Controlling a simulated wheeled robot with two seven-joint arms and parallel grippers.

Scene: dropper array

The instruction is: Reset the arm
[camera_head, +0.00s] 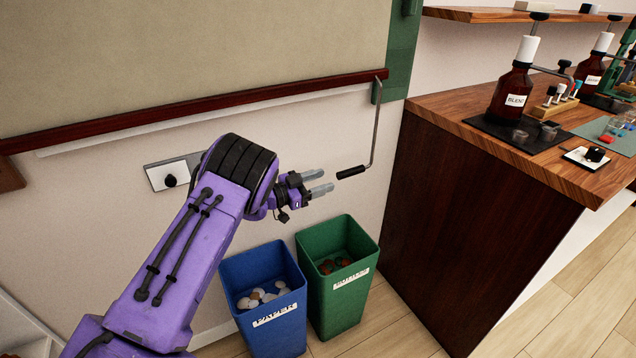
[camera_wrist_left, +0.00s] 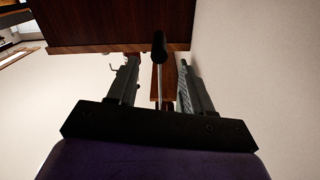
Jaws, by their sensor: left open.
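My left arm is purple and comes in from the lower left in the head view. My left gripper (camera_head: 322,182) is open, with its two grey fingers pointing right, toward a hanging crank handle (camera_head: 352,172) with a black grip. A small gap shows between the fingertips and the grip in the head view. In the left wrist view the black grip (camera_wrist_left: 159,46) and its rod appear between and beyond the open fingers (camera_wrist_left: 158,85). Whether the fingers touch it cannot be told there. My right gripper is not in view.
A blue bin (camera_head: 262,313) and a green bin (camera_head: 335,300) stand below the gripper. A wooden counter (camera_head: 470,200) at right carries brown bottles (camera_head: 511,90) and small lab items. A dark red rail (camera_head: 200,108) runs along the wall, with a wall plate (camera_head: 168,174) behind the arm.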

